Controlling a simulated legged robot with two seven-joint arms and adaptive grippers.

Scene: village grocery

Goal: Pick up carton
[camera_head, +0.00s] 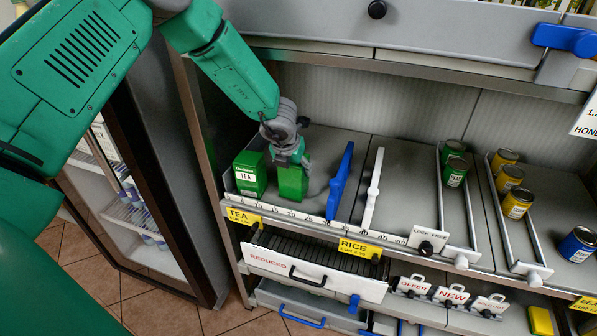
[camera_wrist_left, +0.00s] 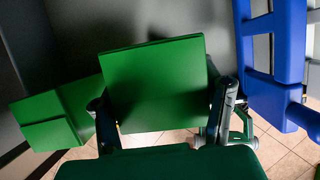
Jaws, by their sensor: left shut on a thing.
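A green carton (camera_head: 292,184) is in my left gripper (camera_head: 289,160), which comes down from above at the left end of the shelf. In the left wrist view the same carton (camera_wrist_left: 155,85) fills the middle, between the two fingers of my left gripper (camera_wrist_left: 165,118). The gripper is shut on it. I cannot tell whether its base touches the shelf. A second green carton (camera_head: 250,174) with a white TEA label stands just left of it; it also shows in the left wrist view (camera_wrist_left: 52,120). My right gripper is not in view.
A blue divider (camera_head: 341,182) stands close to the right of the held carton, and a white divider (camera_head: 373,188) is further right. Green cans (camera_head: 455,172), yellow cans (camera_head: 508,177) and a blue can (camera_head: 578,244) stand right. A shelf board is above; a REDUCED drawer (camera_head: 310,272) is below.

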